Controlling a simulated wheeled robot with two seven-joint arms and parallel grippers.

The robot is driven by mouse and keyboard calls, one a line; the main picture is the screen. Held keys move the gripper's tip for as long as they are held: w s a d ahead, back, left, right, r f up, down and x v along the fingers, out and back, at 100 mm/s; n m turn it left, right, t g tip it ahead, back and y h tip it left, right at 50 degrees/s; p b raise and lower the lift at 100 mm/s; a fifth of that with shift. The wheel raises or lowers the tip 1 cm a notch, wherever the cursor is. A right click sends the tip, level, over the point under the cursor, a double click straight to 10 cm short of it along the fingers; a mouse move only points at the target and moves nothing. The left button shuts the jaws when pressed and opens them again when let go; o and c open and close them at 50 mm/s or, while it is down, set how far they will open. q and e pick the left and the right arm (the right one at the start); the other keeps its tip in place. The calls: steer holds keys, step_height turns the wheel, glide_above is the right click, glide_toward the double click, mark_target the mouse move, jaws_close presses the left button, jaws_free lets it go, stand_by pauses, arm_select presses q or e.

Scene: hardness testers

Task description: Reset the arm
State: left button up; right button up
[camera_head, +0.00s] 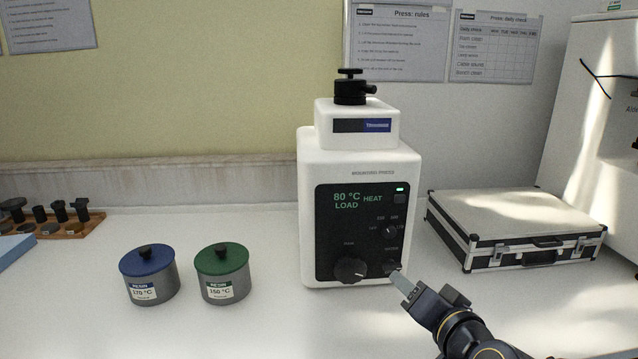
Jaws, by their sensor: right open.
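My right gripper (404,285) comes in from the lower right. Its fingertips are at the lower right corner of the mounting press's front panel, close to a small dark knob (392,268). I cannot tell whether they touch it. The gripper is open and holds nothing that I can see. The white mounting press (311,200) stands upright in the middle, its black panel showing "80 °C", "LOAD" and "HEAT" with a green light. A larger black knob (350,270) sits left of the fingertips. My left gripper is not in view.
A blue-lidded resin tin (150,285) and a green-lidded one (224,280) stand left of the press. A silver-and-black case (510,225) lies to the right. A wooden rack (72,228) with black-handled pieces is at far left. The front left counter is clear.

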steer(key=s+d+f+n+g, duration=0.15)
steer(key=s+f+g, duration=0.4)
steer(key=s, duration=0.55)
steer(key=s+d+f+n+g, duration=0.1)
steer(key=s+f+n+g, duration=0.25)
steer(key=s+f, duration=0.6)
step_height(320, 180, up, 22)
steer(key=s+p, duration=0.2)
steer(key=p, duration=1.7)
steer(key=shift+s+r+g+y+p, duration=0.15)
steer(key=shift+s+g+y+p, duration=0.15)
steer(key=shift+s+p, duration=0.05)
